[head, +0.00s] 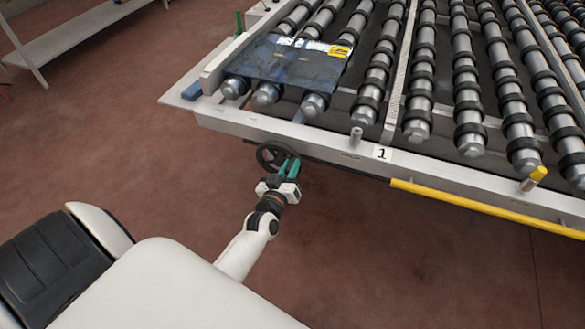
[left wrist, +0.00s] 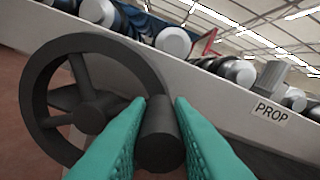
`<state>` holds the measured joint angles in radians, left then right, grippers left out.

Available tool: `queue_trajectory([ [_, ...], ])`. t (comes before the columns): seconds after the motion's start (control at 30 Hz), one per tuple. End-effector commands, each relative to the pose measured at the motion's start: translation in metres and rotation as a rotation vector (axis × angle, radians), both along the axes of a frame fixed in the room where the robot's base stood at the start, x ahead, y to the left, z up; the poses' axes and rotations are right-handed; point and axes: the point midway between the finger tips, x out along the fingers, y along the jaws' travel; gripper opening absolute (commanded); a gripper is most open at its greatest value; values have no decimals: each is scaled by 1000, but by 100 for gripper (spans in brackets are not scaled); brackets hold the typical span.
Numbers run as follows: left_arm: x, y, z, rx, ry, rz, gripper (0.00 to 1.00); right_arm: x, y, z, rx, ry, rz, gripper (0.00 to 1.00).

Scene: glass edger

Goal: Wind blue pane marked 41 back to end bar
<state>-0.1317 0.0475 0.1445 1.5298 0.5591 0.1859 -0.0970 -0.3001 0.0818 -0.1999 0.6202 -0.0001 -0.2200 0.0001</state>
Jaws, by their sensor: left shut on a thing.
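The blue pane (head: 288,62) lies flat on the rollers at the left end of the conveyor in the head view, with a yellow label (head: 338,51) near its right side; the number is too small to read. It lies close to the left end bar (head: 228,62); I cannot tell whether they touch. A dark handwheel (head: 268,155) sits on the front of the frame below. My left gripper (head: 288,170) is at the wheel. In the left wrist view, its teal fingers (left wrist: 158,120) are shut on the wheel's handle (left wrist: 159,145). My right gripper is not in view.
The conveyor's front rail (head: 330,150) carries a "1" label (head: 382,153) and a yellow bar (head: 480,207). A "PROP" label (left wrist: 270,111) shows in the left wrist view. A white shelf (head: 75,38) stands at the back left. The reddish floor (head: 120,165) between is clear.

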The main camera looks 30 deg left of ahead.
Motion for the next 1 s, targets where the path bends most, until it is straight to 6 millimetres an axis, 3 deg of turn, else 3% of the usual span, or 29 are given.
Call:
queue_trajectory([
  [0.5, -4, 15, 16, -324, -77, 0, 0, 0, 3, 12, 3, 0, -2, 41],
  [1.0, -4, 18, 17, -384, -92, 0, 0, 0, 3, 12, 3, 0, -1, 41],
])
